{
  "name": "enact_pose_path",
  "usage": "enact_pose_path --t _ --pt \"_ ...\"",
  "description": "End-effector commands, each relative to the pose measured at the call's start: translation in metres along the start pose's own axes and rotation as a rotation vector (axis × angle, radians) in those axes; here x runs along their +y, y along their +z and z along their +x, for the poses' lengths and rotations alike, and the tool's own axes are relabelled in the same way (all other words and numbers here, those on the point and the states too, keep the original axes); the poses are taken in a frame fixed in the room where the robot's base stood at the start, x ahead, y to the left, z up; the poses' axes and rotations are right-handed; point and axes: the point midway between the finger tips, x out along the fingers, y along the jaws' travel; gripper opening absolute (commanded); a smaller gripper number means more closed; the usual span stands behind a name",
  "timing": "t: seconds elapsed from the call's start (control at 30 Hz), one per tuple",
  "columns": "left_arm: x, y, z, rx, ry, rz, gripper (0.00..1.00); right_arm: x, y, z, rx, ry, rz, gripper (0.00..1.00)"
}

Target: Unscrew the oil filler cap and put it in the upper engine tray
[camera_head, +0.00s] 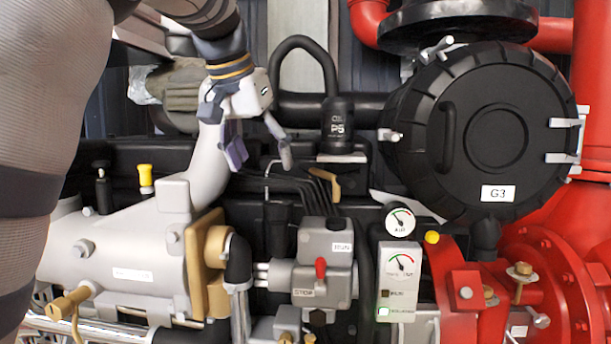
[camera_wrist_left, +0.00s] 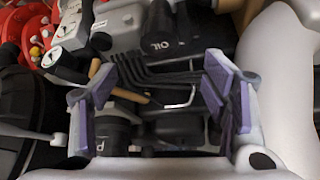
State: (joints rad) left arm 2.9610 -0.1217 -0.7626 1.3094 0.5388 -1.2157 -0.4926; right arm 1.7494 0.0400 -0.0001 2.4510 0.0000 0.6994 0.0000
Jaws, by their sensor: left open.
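My left gripper (camera_head: 260,155) is open and empty above the engine top, fingers pointing down. In the wrist view, its spread fingers (camera_wrist_left: 160,88) frame dark pipes and a black part. A black cylinder marked OIL and P5 (camera_head: 337,125) stands to the right of the gripper, apart from it. In the wrist view, a black cylinder marked OIL (camera_wrist_left: 165,42) lies beyond the fingers. I cannot tell for certain which part is the oil filler cap. I cannot make out the upper engine tray. My right gripper is not in view.
A yellow-topped stick (camera_head: 145,176) and a black knob (camera_head: 102,188) stand at left. A tan lever (camera_head: 323,181) lies below the P5 cylinder.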

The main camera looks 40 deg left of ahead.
Motion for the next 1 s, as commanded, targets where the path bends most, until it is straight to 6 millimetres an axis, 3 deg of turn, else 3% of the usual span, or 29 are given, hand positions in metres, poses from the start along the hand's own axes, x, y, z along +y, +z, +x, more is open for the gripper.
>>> enact_pose_path --t 0.77,1.0 --pt "0.001 0.001 0.096 -0.005 0.001 0.002 0.68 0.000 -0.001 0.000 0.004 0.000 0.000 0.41" --pt "0.001 0.001 0.099 -0.002 0.000 0.002 0.68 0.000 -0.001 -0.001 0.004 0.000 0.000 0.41"
